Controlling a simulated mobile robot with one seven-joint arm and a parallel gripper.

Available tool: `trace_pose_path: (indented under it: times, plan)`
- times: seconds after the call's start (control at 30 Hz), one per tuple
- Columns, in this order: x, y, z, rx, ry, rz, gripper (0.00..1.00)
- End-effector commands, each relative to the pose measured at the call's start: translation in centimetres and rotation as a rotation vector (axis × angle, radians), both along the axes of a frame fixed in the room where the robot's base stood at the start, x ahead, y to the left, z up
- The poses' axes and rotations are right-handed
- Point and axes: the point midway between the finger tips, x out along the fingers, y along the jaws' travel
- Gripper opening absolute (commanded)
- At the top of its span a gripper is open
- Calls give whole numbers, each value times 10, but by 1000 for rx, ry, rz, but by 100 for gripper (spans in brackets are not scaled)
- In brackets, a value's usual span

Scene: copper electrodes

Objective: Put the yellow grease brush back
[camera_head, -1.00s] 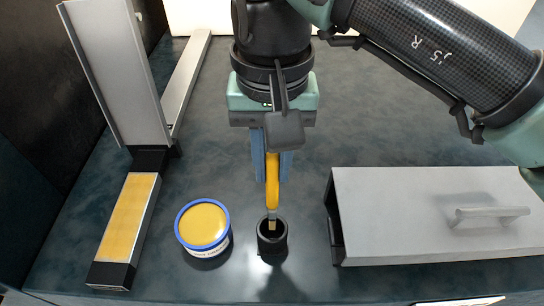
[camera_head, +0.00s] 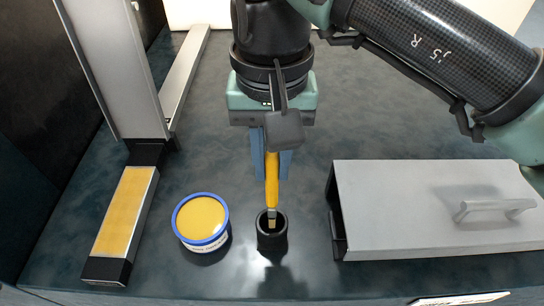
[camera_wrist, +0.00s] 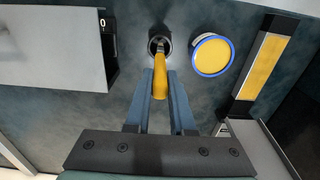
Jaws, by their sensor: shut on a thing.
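The yellow grease brush (camera_head: 272,185) is held upright by my gripper (camera_head: 272,165), which is shut on its handle. The brush's lower end is at the mouth of a small black cup (camera_head: 272,240) and appears to dip inside its rim. In the wrist view the brush (camera_wrist: 160,85) sits between the two blue fingers of my gripper (camera_wrist: 160,78), its far end over the black cup (camera_wrist: 160,43). How deep the tip goes is hard to tell.
A blue-rimmed tub of yellow grease (camera_head: 201,219) stands just left of the cup. Further left lies a metal rail with a yellow strip (camera_head: 125,215). A grey box with a handle (camera_head: 430,215) stands to the right. The table behind the cup is clear.

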Motion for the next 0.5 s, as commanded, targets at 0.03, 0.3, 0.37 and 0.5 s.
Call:
trace_pose_path:
  times: [0.03,0.3,0.37,0.5]
  plan:
    - [0,0,-5,0,0,0,0]
    - [0,0,-19,0,-1,0,0]
    - [0,0,-22,0,-1,0,0]
    - [0,0,-29,0,-1,0,0]
